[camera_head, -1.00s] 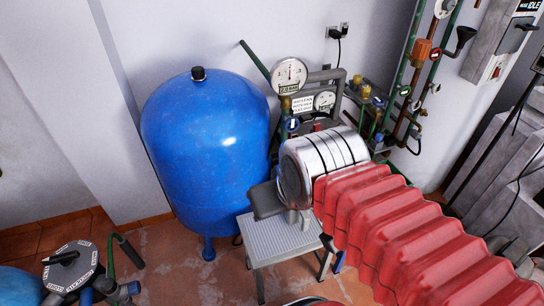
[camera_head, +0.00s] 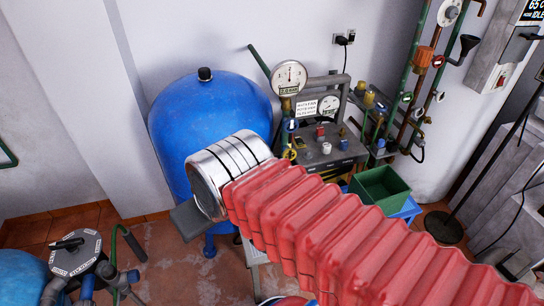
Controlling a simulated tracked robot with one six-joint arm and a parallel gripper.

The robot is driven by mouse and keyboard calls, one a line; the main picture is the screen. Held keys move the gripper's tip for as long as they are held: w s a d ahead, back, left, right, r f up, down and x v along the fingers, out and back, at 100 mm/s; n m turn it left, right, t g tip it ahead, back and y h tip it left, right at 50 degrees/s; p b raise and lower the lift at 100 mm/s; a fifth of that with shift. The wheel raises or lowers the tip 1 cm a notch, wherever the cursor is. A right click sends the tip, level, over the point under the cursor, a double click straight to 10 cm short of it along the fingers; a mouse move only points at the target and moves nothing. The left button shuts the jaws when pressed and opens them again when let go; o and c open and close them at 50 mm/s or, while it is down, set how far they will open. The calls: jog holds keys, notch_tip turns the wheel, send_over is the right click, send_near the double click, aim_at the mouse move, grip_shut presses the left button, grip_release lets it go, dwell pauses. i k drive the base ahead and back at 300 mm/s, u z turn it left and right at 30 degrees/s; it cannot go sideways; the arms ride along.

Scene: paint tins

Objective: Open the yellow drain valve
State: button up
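My arm, in a red ribbed sleeve with a silver wrist, reaches from the lower right to in front of the blue tank (camera_head: 210,115). Part of my gripper (camera_head: 192,219) shows as a grey flat piece below the wrist. The rest is hidden, so its opening cannot be seen. A small yellow piece (camera_head: 291,154) shows just right of the wrist, by the pipe under the round gauge (camera_head: 289,77). Yellow knobs (camera_head: 369,97) sit on the pipework further right. I cannot tell which of these is the drain valve. My gripper appears apart from them.
A grey bench panel (camera_head: 330,150) with small knobs and a second gauge stands behind my arm. A green box (camera_head: 380,190) is on a blue stool to the right. Green pipes run up the wall. A grey-lidded unit (camera_head: 76,253) stands lower left. Some tiled floor between is clear.

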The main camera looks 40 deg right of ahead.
aim_at(288, 152)
jog(key=u, duration=0.45)
jog(key=k, duration=0.85)
jog(key=z, duration=0.75)
jog(key=i, duration=1)
jog(key=z, duration=0.05)
